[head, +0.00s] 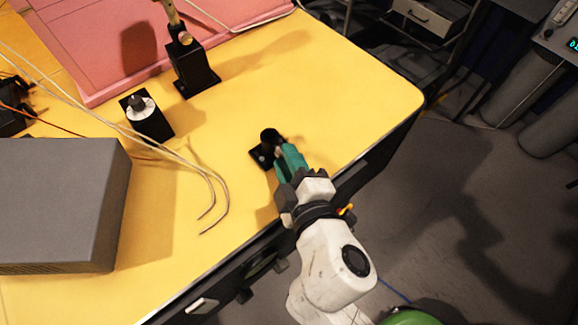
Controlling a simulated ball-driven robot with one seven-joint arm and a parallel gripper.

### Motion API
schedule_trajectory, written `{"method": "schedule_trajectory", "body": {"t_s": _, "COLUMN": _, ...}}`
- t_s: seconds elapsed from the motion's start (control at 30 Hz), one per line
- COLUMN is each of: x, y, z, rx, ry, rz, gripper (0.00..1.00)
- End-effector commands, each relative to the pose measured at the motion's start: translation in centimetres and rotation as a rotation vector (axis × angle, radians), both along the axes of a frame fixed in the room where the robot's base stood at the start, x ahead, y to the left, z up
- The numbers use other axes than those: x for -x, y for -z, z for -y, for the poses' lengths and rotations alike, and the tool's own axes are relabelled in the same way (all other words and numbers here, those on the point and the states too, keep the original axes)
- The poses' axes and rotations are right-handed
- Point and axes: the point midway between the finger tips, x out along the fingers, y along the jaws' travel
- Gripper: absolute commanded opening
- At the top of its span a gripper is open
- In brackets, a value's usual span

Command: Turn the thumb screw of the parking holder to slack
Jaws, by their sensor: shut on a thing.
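The parking holder (258,158), a small black block with a dark round top, stands on the yellow table near its right front edge. My gripper (281,154) reaches it from the lower right, with its teal fingers at the holder's near side. The fingers are shut on the holder's thumb screw, which they mostly hide. The screw's angle and whether it is tight or slack cannot be told.
A taller black post (193,68) with a brass screw and rod stands behind, by the pink foam (100,40). A black box with a knob (148,116), loose wires (200,172) and a grey case (60,205) lie left. The yellow table (345,95) is bare right of the holder.

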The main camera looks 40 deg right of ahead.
Motion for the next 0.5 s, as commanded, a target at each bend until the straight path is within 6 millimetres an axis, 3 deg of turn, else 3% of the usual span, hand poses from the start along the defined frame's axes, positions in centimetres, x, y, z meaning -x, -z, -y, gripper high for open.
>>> {"method": "schedule_trajectory", "body": {"t_s": 0.5, "x": -0.04, "y": 0.19, "z": -0.16, "rx": 0.167, "ry": -0.003, "rz": 0.000, "gripper": 0.00}}
